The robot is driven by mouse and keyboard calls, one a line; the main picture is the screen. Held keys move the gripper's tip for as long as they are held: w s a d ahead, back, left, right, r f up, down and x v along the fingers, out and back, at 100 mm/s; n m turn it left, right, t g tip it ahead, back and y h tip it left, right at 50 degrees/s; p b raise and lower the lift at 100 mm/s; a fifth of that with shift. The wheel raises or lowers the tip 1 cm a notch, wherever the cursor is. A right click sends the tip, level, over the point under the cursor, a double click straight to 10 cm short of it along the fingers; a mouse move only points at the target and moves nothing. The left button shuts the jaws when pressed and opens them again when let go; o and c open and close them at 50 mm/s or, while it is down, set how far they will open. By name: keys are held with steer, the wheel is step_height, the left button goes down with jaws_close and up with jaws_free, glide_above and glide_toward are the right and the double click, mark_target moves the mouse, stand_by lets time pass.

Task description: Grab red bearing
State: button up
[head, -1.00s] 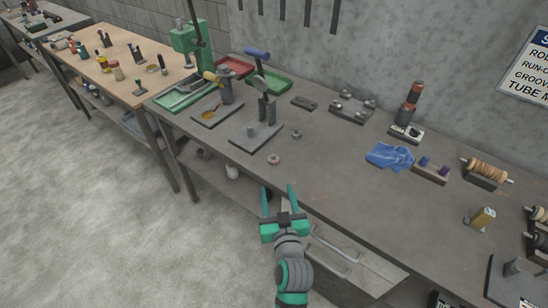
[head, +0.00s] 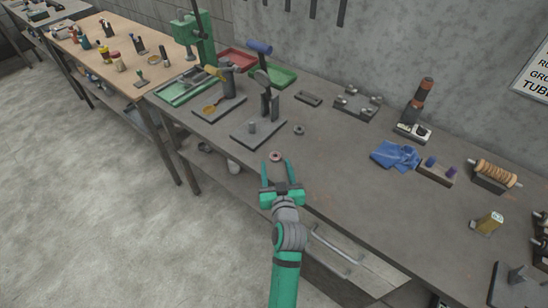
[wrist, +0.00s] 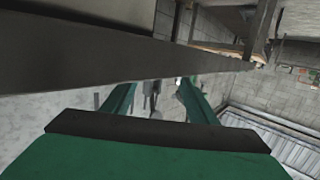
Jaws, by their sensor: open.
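In the wrist view the open fingers (wrist: 158,90) show beside a long dark slab edge, and I cannot make out the bearing there.
A grey ring (head: 299,130) lies behind the bearing. A black plate with upright posts (head: 258,131) stands behind left. A blue cloth (head: 396,156) and a block with purple pieces (head: 437,171) lie to the right. The bench middle is clear.

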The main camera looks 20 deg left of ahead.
mark_target(277, 158)
steer(key=x, duration=0.3)
steer(key=shift+w+d, duration=0.15)
steer(key=shift+d, duration=0.05)
steer(key=shift+w, duration=0.25)
